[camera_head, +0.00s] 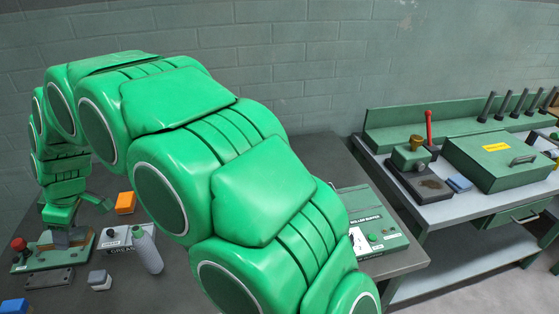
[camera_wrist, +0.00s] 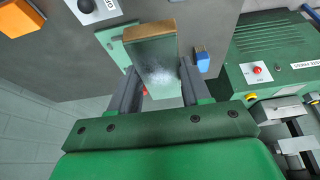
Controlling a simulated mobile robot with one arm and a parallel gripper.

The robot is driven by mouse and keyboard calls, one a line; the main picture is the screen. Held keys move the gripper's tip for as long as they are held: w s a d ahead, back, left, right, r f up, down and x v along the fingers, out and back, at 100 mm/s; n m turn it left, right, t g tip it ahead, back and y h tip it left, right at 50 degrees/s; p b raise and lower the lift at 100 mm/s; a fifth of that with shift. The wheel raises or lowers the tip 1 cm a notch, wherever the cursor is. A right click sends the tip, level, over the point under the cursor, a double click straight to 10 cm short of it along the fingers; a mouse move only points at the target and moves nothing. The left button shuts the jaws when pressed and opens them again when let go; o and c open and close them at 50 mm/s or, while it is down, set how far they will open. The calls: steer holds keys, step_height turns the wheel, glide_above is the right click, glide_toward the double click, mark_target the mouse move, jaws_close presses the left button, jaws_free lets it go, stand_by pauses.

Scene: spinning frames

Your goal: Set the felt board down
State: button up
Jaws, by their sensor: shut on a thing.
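My gripper (camera_wrist: 160,88) is shut on the felt board (camera_wrist: 158,62), a flat piece with a speckled grey face and a brown edge, seen between the two dark fingers in the wrist view. In the head view my gripper (camera_head: 62,222) is at the far left, low over a green base plate (camera_head: 28,262) with a red knob. The board shows there only as a small brown and grey patch below the fingers. I cannot tell whether it touches the plate. The green plate (camera_wrist: 113,48) also shows behind the board in the wrist view.
An orange block (camera_head: 125,202), a labelled grey box (camera_head: 113,240) and a grey bottle (camera_head: 149,254) stand right of the plate. A small grey block (camera_head: 99,280) and a blue block (camera_head: 14,306) lie in front. My arm hides much of the bench.

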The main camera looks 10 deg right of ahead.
steer(key=w+d+m+t, duration=0.1)
steer(key=w+d+m, duration=0.2)
steer(key=w+d, duration=0.3)
steer(key=w+d+m+t+h, duration=0.1)
steer(key=w+d+m, duration=0.2)
steer(key=d, duration=1.1)
steer(key=w+d+m+t, duration=0.1)
steer(key=w+d+m, duration=0.1)
steer(key=w+d, duration=0.8)
steer(key=shift+w+d+f+m, duration=0.1)
steer(key=shift+d+f+m, duration=0.2)
steer(key=shift+d+m, duration=0.1)
steer(key=d+m+t+h, duration=0.2)
steer(key=d+m, duration=0.7)
steer(key=d, duration=2.9)
steer(key=h, duration=0.1)
glide_toward(315, 160)
steer(key=shift+w+a+f+g, duration=0.15)
steer(key=shift+w+f, duration=0.1)
steer(key=shift+w, duration=0.25)
steer(key=shift+w+f+g, duration=0.15)
steer(key=shift+w+f, duration=0.15)
steer(key=shift+w, duration=0.2)
steer(key=shift+w+x, duration=0.2)
steer(key=shift+x, duration=0.75)
steer(key=shift+f, duration=1.2)
steer(key=shift+f, duration=0.15)
